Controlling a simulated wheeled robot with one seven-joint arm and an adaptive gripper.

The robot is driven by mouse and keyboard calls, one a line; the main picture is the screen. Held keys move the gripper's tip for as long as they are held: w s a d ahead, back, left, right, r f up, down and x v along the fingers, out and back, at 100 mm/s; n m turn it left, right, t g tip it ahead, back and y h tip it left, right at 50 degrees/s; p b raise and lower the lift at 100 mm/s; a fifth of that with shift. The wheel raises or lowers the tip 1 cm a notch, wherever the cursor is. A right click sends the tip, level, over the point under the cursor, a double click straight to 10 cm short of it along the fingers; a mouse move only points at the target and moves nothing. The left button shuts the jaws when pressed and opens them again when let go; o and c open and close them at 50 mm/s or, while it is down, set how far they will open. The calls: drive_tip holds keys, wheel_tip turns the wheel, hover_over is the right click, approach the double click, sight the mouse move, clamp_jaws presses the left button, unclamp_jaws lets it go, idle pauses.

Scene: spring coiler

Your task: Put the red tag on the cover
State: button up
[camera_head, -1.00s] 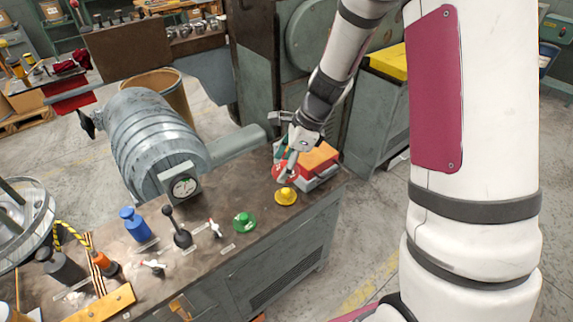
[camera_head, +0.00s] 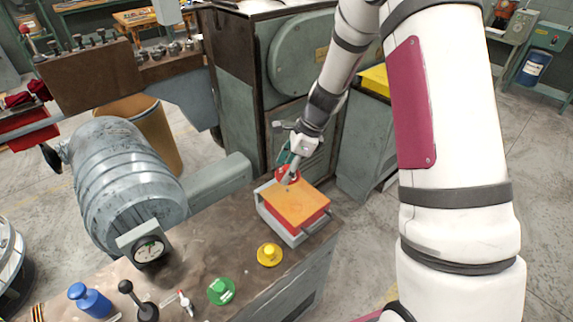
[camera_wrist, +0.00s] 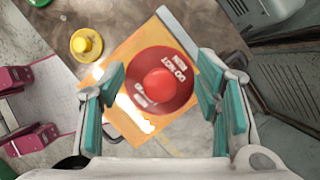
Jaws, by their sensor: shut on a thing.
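The red tag is a round red disc with a knob and white lettering, seen in the wrist view (camera_wrist: 143,65). My gripper (camera_wrist: 161,86) has its teal-padded fingers on either side of the disc and holds it. In the head view, my gripper (camera_head: 289,172) holds the red tag (camera_head: 281,175) by the back left corner of an orange-topped red block (camera_head: 300,200). The orange top lies behind the tag in the wrist view; the gap between them is unclear. I cannot tell for certain which surface is the cover.
The block sits in a grey handled frame (camera_head: 294,236) at the bench end. A yellow tag (camera_head: 269,255) and green tag (camera_head: 221,291) lie in front on the bench. A grey ribbed motor (camera_head: 128,180) stands left. A tall machine cabinet (camera_head: 238,85) rises behind.

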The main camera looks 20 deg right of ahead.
drive_tip(key=shift+f+b, duration=0.65)
drive_tip(key=shift+f, duration=1.75)
drive_tip(key=shift+f, duration=0.6)
drive_tip(key=o, duration=1.2)
drive_tip(key=shift+o, duration=0.2)
drive_tip(key=shift+r, duration=0.15)
drive_tip(key=v, duration=1.2)
wheel_tip(320, 180, up, 13)
drive_tip(key=p, duration=0.4)
hover_over(287, 189)
drive_tip(key=s+d, duration=0.1)
drive_tip(key=d, duration=0.3)
drive_tip(key=shift+s+d, duration=0.1)
drive_tip(key=shift+d, duration=0.05)
